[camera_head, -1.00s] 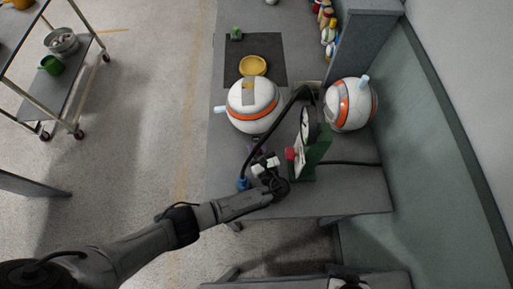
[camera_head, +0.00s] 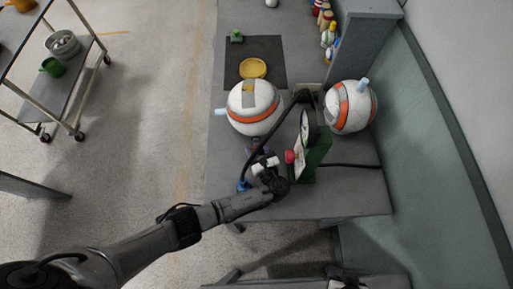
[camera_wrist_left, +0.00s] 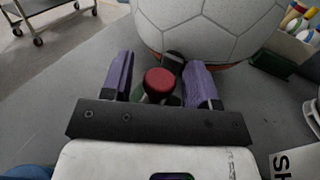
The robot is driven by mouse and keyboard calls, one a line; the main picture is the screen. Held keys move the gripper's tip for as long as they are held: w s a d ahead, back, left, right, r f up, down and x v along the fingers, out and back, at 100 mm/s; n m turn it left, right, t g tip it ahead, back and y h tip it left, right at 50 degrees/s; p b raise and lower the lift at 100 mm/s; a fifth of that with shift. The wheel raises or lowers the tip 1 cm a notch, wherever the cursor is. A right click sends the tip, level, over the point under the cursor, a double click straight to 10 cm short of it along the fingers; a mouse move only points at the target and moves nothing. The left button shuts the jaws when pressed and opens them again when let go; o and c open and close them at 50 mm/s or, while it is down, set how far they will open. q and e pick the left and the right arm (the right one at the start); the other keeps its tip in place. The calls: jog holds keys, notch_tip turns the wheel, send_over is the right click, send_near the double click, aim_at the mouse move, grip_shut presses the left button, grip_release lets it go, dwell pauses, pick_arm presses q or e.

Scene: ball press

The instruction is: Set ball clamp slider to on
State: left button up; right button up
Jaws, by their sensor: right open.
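The ball clamp holds a large white ball with an orange band (camera_head: 253,108), seen in the head view; the clamp is mostly hidden. My left gripper (camera_head: 262,160) is low in front of this ball. In the left wrist view its purple fingers (camera_wrist_left: 160,82) are open, one on each side of a red-topped knob (camera_wrist_left: 160,80). The knob stands between the fingers with gaps at both sides, close to the ball (camera_wrist_left: 205,28). I cannot tell whether it is the slider's handle. My right gripper (camera_head: 347,284) is cut off at the bottom edge of the head view.
A green box (camera_head: 313,155) with a red button (camera_head: 290,156) and a white panel stands right of my left gripper. A second ball (camera_head: 350,105) is behind it. Black cables cross the grey table (camera_head: 340,195). A yellow dish (camera_head: 253,68) lies on a dark mat.

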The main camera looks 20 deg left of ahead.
pick_arm(q)
jog(key=v, duration=1.4)
jog(key=shift+a, duration=0.1)
dwell(0.3)
